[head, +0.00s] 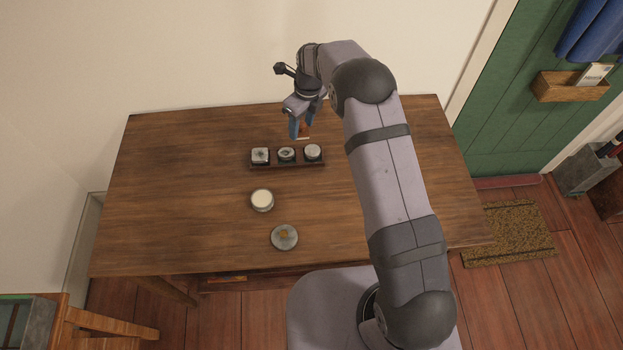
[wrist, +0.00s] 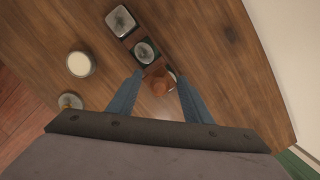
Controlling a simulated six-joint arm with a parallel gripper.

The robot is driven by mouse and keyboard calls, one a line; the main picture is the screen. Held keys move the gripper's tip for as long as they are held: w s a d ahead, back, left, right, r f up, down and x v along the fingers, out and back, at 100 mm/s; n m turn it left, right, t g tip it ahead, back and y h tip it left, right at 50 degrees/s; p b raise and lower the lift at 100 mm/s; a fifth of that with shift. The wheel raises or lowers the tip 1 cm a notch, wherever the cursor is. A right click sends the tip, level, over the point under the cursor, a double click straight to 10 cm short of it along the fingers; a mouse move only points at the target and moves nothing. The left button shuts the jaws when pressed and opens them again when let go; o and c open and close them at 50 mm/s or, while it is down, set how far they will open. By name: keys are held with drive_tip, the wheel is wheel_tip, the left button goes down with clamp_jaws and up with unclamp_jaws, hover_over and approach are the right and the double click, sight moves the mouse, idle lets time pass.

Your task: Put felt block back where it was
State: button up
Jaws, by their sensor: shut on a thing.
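My gripper (head: 297,130) is over the table just behind the dark rack, with its blue fingers pointing down. In the wrist view my gripper (wrist: 156,82) is shut on a small orange-brown block, which I take to be the felt block (wrist: 157,84). In the head view the felt block (head: 306,130) is partly hidden by the fingers. The rack (head: 287,164) holds a squarish pale-topped tin (head: 260,155), a round tin (head: 286,154) and another round tin (head: 312,151) in a row. In the wrist view the block hides most of the last tin.
A round container with a cream top (head: 262,199) stands in front of the rack. A grey round dish (head: 284,238) with a small amber patch lies near the table's front edge. The wooden table (head: 180,180) is clear at left. A wall stands behind it.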

drive_tip(key=shift+w+a+r+b, duration=0.1)
drive_tip(key=shift+w+r+b, duration=0.3)
drive_tip(key=shift+w+r, duration=0.2)
drive_tip(key=shift+w+r+b, duration=0.15)
drive_tip(key=shift+r+b, duration=0.2)
drive_tip(key=shift+b, duration=0.1)
drive_tip(key=shift+s+r+b, duration=0.2)
drive_tip(key=shift+r+b, duration=0.05)
drive_tip(key=shift+b, duration=0.1)
drive_tip(key=shift+s+r, duration=0.15)
drive_tip(key=shift+s, duration=0.2)
drive_tip(key=s+d+f+n+g+b, duration=0.1)
drive_tip(key=s+f+n, duration=0.1)
drive_tip(key=s+n, duration=0.5)
drive_tip(key=s+f+n+g+b, duration=0.1)
drive_tip(key=s+f+n, duration=0.1)
drive_tip(key=s+n, duration=0.6)
drive_tip(key=n, duration=0.3)
drive_tip(key=shift+s+d+f+g, duration=0.3)
drive_tip(key=shift+d+f, duration=0.05)
drive_tip(key=shift+d, duration=0.05)
drive_tip(key=shift+f, duration=0.1)
drive_tip(key=shift+f+p, duration=1.25)
drive_tip(key=shift+f, duration=3.7)
